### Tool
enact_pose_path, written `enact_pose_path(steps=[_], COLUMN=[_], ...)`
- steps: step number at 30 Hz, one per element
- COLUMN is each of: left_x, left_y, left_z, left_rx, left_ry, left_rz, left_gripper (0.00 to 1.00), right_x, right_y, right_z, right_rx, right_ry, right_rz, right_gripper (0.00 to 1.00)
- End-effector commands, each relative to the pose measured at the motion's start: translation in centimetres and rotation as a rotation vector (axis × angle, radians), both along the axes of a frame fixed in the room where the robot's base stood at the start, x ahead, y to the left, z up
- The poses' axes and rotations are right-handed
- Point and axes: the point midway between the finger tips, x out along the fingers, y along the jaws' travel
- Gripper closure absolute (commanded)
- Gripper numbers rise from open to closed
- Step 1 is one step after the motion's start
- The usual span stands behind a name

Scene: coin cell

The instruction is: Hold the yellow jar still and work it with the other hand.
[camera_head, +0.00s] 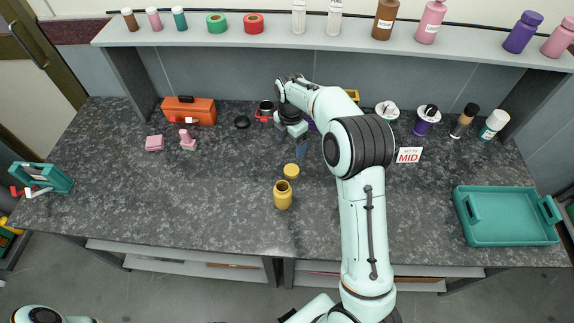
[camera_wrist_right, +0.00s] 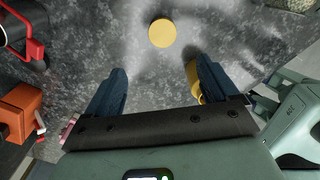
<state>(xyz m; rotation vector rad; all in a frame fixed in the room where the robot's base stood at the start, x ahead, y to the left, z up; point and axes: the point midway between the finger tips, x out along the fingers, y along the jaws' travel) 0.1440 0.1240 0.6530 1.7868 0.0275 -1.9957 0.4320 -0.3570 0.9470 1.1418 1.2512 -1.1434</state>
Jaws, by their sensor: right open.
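The yellow jar (camera_head: 283,198) stands upright on the dark speckled counter, near the middle. In the right wrist view, a yellow piece (camera_wrist_right: 192,80), likely the jar, is partly hidden behind the right-hand finger. A yellow round lid-like disc (camera_head: 291,171) lies on the counter just behind the jar, apart from it. In the wrist view the disc (camera_wrist_right: 162,33) shows beyond the fingertips. My right gripper (camera_head: 291,146) is behind the disc; its blue fingers are apart and empty, as the wrist view (camera_wrist_right: 160,66) shows. My left gripper is out of view.
An orange toolbox (camera_head: 188,110), pink blocks (camera_head: 155,143) and a dark mug (camera_head: 265,110) stand to the left. A teal tray (camera_head: 508,216) is at the right. Several bottles line the back and shelf (camera_head: 350,42). The counter left of the jar is clear.

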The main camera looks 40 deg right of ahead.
Motion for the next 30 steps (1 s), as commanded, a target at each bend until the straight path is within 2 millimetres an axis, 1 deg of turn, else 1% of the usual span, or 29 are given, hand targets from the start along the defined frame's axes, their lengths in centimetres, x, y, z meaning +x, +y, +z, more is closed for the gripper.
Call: enact_pose_path(steps=[5, 8, 11, 15, 18, 21, 25, 30], left_x=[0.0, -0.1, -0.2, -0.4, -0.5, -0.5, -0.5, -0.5], left_y=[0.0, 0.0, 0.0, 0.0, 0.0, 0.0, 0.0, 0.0], left_z=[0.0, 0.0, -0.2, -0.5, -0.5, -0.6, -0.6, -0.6], left_rx=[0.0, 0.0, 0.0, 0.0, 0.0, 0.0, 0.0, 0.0], left_ry=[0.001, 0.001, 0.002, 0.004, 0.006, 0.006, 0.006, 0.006], left_rz=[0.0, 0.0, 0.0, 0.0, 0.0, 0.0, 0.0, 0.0], left_gripper=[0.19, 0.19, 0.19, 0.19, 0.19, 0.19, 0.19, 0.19], right_x=[0.0, 0.0, -0.1, -0.1, -0.1, -0.1, 0.0, 0.0], right_y=[0.0, 0.0, 0.0, 0.0, 0.0, 0.0, 0.0, 0.0], right_z=[0.0, -0.4, -1.8, -4.6, -6.4, -7.6, -8.2, -8.2], right_rx=[0.0, 0.001, 0.001, 0.0, 0.001, 0.001, 0.0, 0.0], right_ry=[0.0, 0.002, 0.004, 0.006, 0.005, 0.003, 0.0, 0.0], right_rz=[0.0, 0.0, 0.0, 0.001, 0.0, 0.0, 0.0, 0.0], right_gripper=[0.13, 0.13, 0.13, 0.13, 0.13, 0.13, 0.13, 0.13])
